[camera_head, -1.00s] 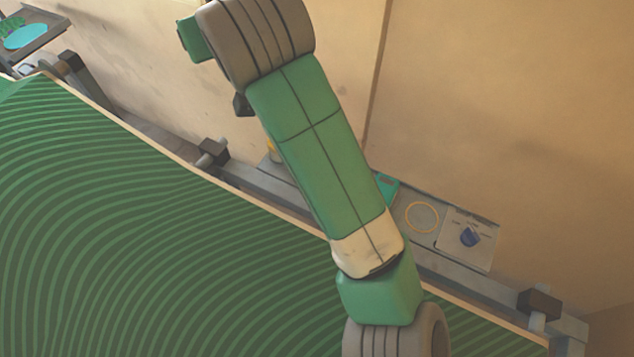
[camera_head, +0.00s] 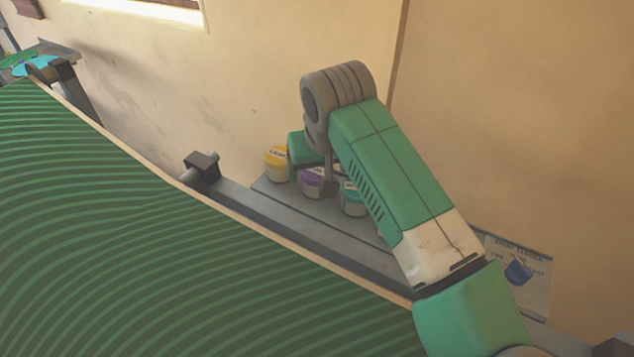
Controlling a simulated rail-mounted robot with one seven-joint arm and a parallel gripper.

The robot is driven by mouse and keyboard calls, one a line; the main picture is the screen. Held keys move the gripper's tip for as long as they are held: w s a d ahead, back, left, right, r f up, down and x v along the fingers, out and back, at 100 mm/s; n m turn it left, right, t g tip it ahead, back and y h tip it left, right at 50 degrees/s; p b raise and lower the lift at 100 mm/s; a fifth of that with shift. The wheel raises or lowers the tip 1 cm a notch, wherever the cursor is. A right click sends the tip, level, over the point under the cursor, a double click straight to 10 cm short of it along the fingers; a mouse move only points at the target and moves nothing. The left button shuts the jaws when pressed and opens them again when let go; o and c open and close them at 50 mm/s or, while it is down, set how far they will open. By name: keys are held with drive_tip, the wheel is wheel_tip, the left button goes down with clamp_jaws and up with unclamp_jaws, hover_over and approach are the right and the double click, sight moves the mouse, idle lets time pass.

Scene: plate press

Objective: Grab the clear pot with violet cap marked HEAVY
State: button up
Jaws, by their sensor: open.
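The clear pot with the violet cap (camera_head: 311,183) stands on the grey shelf behind the green-striped panel, between two other pots. Its cap carries a pale label too small to read. My gripper (camera_head: 328,184) is at this pot, with a dark finger hanging in front of the pot's right side. The gripper is open. My arm and hand hide the far finger, and I cannot tell whether the finger touches the pot.
A yellow-capped pot (camera_head: 277,163) stands to the left and a teal-capped pot (camera_head: 352,198) to the right, both close by. The striped panel (camera_head: 200,270) fills the foreground. A placard with a blue knob (camera_head: 518,271) is at the right. The wall is close behind.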

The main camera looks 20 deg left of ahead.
sight(316, 170)
drive_tip(key=x, duration=0.2)
drive_tip(key=b+x, duration=0.1)
drive_tip(key=x, duration=0.1)
drive_tip(key=shift+w+a, duration=0.1)
drive_tip(key=shift+a, duration=0.15)
drive_tip(key=shift+c, duration=0.5)
drive_tip(key=c, duration=1)
drive_tip(key=shift+r, duration=0.1)
wheel_tip(316, 170, up, 3)
drive_tip(key=shift+r+p, duration=0.1)
drive_tip(key=shift+p, duration=0.85)
drive_tip(key=shift+s+d+r, duration=0.1)
drive_tip(key=shift+s+r, duration=0.15)
drive_tip(key=s+d+p, duration=0.1)
drive_tip(key=s, duration=0.4)
drive_tip(key=s+d+p, duration=0.1)
drive_tip(key=s+d, duration=0.1)
drive_tip(key=s, duration=0.3)
drive_tip(key=s+d+r+p, duration=0.1)
drive_tip(key=s, duration=0.4)
drive_tip(key=shift+d+p, duration=0.15)
drive_tip(key=shift+p, duration=0.25)
